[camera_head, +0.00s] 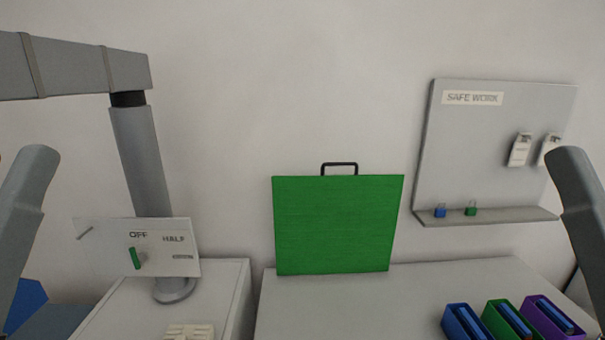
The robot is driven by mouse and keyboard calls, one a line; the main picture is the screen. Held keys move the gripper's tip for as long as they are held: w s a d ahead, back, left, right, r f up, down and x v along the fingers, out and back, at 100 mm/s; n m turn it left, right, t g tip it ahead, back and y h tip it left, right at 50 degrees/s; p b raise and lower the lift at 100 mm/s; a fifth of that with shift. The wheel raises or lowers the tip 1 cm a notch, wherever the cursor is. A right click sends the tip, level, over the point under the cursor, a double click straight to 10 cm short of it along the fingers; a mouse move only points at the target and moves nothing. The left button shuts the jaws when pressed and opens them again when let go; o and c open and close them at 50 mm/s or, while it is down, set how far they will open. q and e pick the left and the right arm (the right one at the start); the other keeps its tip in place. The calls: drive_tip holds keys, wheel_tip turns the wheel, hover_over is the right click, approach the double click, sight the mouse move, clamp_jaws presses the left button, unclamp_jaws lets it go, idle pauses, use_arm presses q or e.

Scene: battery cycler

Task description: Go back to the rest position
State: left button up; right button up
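Two grey arm links of mine show at the lower left and right edges of the head view. My left and right grippers are both outside the picture, so I cannot see their fingers or whether they hold anything. No object of the task shows apart from my own arms.
A green panel (338,225) with a black handle stands on the white bench (420,290). A safe work board (465,140) with small padlocks hangs at right. Blue, green and purple bins (535,315) stand front right. A switch panel (165,248) stands left, by a grey jointed column (140,160).

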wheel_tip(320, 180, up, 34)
drive_tip(key=p, duration=3.1)
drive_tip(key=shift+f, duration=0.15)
